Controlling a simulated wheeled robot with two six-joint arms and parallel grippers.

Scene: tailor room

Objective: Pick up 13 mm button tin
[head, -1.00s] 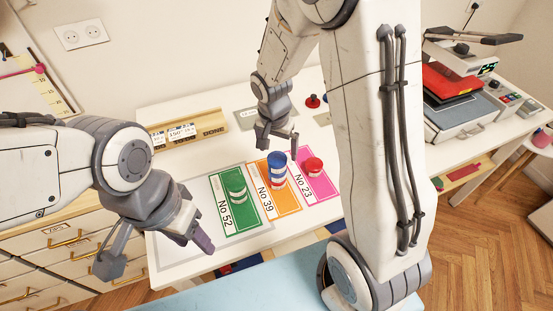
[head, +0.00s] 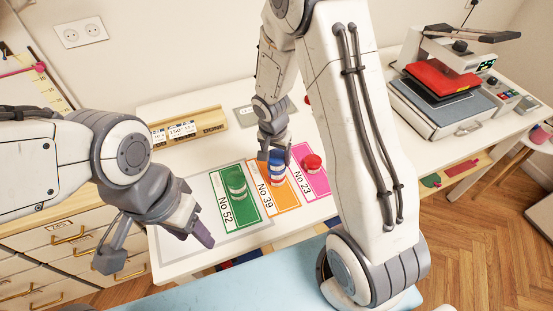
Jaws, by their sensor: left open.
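A blue tin with pale bands (head: 277,170) stands on the orange No 39 card (head: 274,196). A green tin (head: 237,184) stands on the green No 52 card (head: 227,208). A red tin (head: 312,163) stands on the pink No 23 card (head: 316,184). No 13 mm marking is legible on any tin. My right gripper (head: 275,157) is low at the top of the blue tin, with its fingers on either side; whether they touch it I cannot tell. My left gripper (head: 158,252) is open and empty in front of the table's left end.
A wooden rack (head: 187,129) with small marked blocks stands at the back left. Another red object (head: 308,100) is partly hidden behind my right arm. A red and grey press (head: 440,90) stands at the right. A pale blue surface (head: 240,291) lies in front.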

